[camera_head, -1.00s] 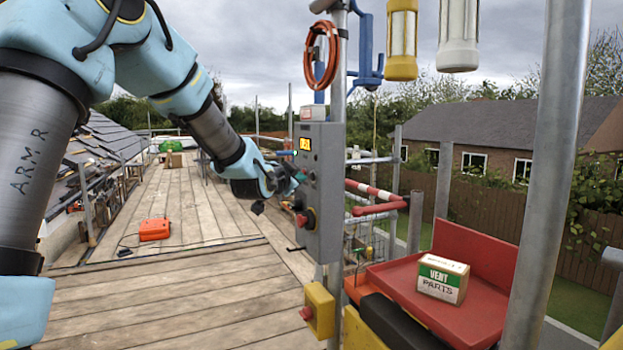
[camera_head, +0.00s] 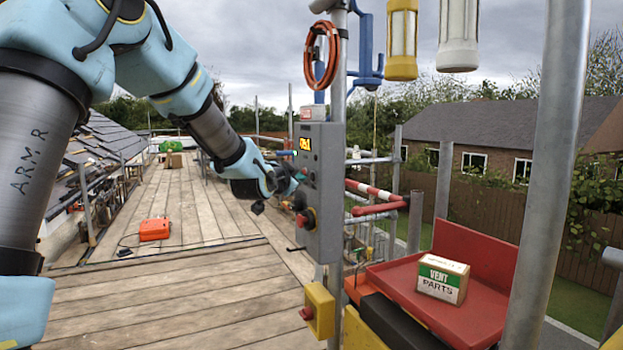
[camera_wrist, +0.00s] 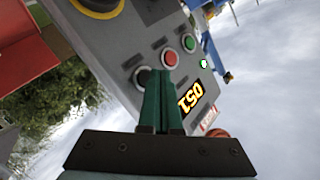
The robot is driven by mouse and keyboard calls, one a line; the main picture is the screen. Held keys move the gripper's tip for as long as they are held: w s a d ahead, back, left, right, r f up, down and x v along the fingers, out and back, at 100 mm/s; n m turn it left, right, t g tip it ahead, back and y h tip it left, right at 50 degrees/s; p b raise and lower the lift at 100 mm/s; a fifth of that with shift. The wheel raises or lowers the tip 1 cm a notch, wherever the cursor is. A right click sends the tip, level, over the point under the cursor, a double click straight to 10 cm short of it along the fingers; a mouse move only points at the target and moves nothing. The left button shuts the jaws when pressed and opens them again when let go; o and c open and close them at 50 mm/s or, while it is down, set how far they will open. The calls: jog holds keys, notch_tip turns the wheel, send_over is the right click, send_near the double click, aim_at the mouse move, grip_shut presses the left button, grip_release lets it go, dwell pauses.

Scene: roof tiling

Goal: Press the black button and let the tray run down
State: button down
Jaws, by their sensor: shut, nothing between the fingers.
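The grey control box (camera_head: 320,185) is mounted on a pole in the middle of the head view. In the wrist view it shows tilted, with the black button (camera_wrist: 141,77), a red button (camera_wrist: 170,58), a green button (camera_wrist: 190,42) and a lit display (camera_wrist: 190,97). My gripper (camera_wrist: 159,73) is shut and empty, its dark green fingertips at the black button's right edge, partly covering it. I cannot tell whether they touch or press it. In the head view my gripper (camera_head: 292,183) is at the box's left face. The red tray (camera_head: 400,277) holds a VENT PARTS box (camera_head: 443,279).
A red stop knob (camera_head: 306,219) sits low on the box, with a yellow switch box (camera_head: 320,310) below. An orange case (camera_head: 154,229) lies on the plank deck (camera_head: 180,280). A thick metal pole (camera_head: 552,170) stands at the right. The deck left of the box is mostly clear.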

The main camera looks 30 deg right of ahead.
jog(key=shift+d, duration=0.1)
jog(key=shift+d+b, duration=0.35)
jog(key=shift+b, duration=0.1)
